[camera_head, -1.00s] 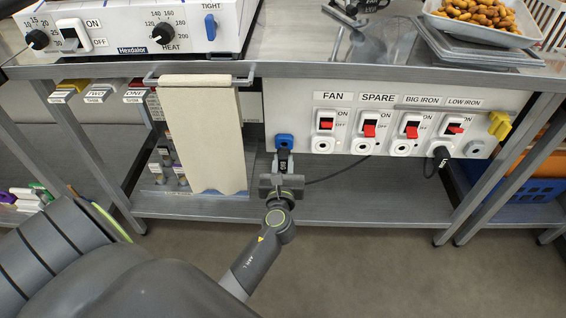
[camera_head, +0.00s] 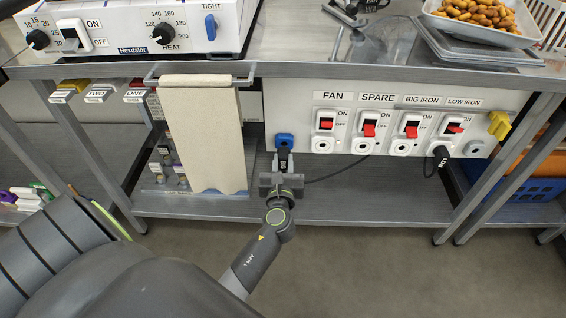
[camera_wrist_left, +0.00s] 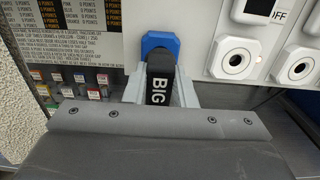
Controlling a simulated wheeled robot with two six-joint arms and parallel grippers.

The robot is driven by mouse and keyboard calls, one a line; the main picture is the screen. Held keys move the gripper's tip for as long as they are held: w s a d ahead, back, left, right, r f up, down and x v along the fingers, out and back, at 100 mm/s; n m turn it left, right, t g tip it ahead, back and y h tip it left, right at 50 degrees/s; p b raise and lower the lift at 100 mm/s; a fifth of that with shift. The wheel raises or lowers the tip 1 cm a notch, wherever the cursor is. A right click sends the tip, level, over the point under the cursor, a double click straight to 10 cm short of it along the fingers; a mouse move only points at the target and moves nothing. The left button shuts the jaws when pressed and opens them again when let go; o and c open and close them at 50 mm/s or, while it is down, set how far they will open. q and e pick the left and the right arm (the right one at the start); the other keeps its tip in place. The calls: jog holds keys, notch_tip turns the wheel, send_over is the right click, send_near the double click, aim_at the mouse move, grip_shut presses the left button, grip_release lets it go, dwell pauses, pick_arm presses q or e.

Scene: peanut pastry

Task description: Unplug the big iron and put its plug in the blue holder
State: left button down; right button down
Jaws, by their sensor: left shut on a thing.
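The black plug marked BIG (camera_wrist_left: 160,85) is at the blue holder (camera_wrist_left: 160,44), its front end up against or in it; how deep it sits I cannot tell. In the head view the plug (camera_head: 284,160) is just below the blue holder (camera_head: 284,142) at the panel's left end. My left gripper (camera_head: 284,170) is shut on the plug, with a finger on each side of it in the left wrist view (camera_wrist_left: 160,98). The BIG IRON socket (camera_head: 403,147) is empty, below its red switch (camera_head: 411,131). My right gripper is not in view.
The panel (camera_head: 300,105) also has FAN, SPARE and LOW IRON switches. A black plug (camera_head: 440,155) sits in the LOW IRON socket. A yellow holder (camera_head: 499,125) is at the panel's right end. A beige cloth (camera_head: 203,135) hangs left of my gripper. The lower shelf (camera_head: 350,205) is mostly clear.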

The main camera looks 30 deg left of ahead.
pick_arm(q)
jog(key=shift+x, duration=1.3)
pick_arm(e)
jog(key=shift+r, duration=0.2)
pick_arm(q)
jog(key=c, duration=1.1)
grip_release()
